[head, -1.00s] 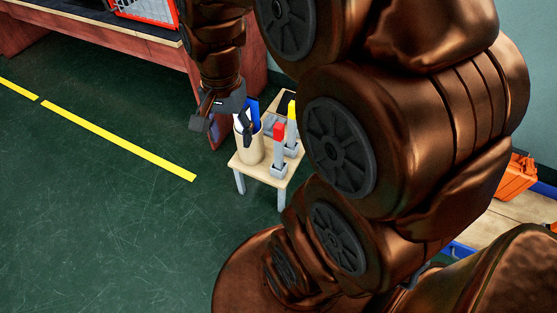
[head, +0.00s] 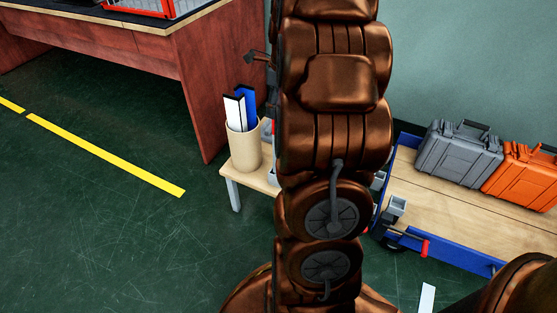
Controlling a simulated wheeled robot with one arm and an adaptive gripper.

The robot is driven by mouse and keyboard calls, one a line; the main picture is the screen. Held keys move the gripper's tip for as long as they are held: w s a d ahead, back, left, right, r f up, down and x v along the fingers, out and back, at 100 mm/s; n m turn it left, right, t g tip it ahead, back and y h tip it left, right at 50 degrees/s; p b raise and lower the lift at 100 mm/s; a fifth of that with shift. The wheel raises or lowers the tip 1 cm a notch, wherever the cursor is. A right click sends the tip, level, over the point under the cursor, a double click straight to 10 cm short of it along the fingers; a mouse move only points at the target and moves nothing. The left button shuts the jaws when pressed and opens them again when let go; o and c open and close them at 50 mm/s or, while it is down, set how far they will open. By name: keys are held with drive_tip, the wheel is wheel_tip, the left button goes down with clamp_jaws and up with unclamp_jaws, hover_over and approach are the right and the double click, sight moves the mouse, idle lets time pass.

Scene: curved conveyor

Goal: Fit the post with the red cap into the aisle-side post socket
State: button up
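My gripper (head: 258,58) is mostly hidden behind my arm. Only a dark finger part shows at the arm's left edge, above the small wooden table (head: 232,171). Whether it is open or shut does not show. The red-capped post is almost wholly hidden behind my arm; only a sliver of red shows at the arm's left edge, beside the beige bin. The blue-edged cart (head: 450,248) stands right of my arm. A grey bracket-like socket (head: 397,206) is on its near left part; I cannot tell for sure that it is the aisle-side socket.
A beige bin (head: 243,150) with white and blue boards stands on the small table. A grey case (head: 459,153) and an orange case (head: 524,175) sit on the cart. A red-brown workbench (head: 188,70) is behind. The green floor at left is open, with a yellow line.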

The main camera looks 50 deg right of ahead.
sight(273, 121)
drive_tip(key=shift+d+f, duration=0.35)
drive_tip(key=shift+f, duration=0.35)
wheel_tip(273, 121, down, 2)
drive_tip(key=shift+w+f+b, duration=0.1)
drive_tip(key=shift+w+b, duration=0.05)
drive_tip(key=shift+b, duration=0.35)
wheel_tip(273, 121, down, 5)
drive_tip(key=shift+w+d+r+b, duration=0.1)
drive_tip(key=shift+w+b, duration=0.05)
drive_tip(key=shift+b, duration=1.1)
clamp_jaws()
